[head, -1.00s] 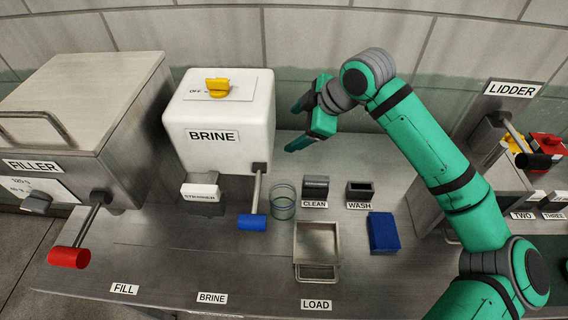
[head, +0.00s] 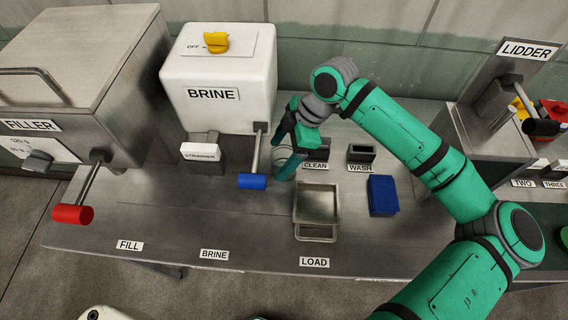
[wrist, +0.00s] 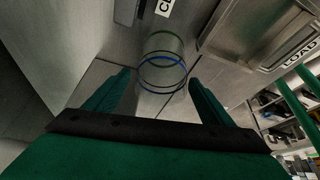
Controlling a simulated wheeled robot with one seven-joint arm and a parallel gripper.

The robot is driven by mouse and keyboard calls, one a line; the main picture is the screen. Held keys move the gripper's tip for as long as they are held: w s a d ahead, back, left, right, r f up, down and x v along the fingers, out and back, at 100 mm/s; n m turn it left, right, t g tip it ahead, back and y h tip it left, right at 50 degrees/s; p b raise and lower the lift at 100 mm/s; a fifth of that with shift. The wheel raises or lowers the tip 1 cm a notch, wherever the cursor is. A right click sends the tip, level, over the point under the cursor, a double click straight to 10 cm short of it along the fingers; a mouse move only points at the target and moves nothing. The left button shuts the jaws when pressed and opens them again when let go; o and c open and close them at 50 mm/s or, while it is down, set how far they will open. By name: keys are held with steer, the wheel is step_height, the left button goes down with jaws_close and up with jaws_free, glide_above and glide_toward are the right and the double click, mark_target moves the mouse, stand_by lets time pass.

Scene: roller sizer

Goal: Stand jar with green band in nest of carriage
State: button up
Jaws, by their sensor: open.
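A clear glass jar (wrist: 164,62) stands on the steel counter, left of the CLEAN label. In the wrist view it shows a greenish ring at one end and a blue ring nearer my gripper. In the head view my gripper (head: 283,152) partly hides it. My gripper is open. In the wrist view its two fingers (wrist: 159,77) lie on either side of the jar's near end, with gaps on both sides; I cannot tell whether they reach past its rim.
The brine tank (head: 218,75) with its blue-handled lever (head: 252,181) stands close left of the jar. A dark WASH holder (head: 361,153) and a blue block (head: 383,195) lie to the right. The counter's front left is clear.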

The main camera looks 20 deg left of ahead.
steer(key=x, duration=0.3)
steer(key=shift+d+f, duration=0.15)
steer(key=shift+d, duration=0.05)
steer(key=shift+w+f, duration=0.15)
steer(key=shift+w, duration=0.15)
steer(key=c, duration=0.3)
steer(key=shift+d, duration=0.15)
steer(key=c, duration=0.8)
steer(key=shift+s+a, duration=0.25)
steer(key=shift+a, duration=0.05)
steer(key=shift+c, duration=0.6)
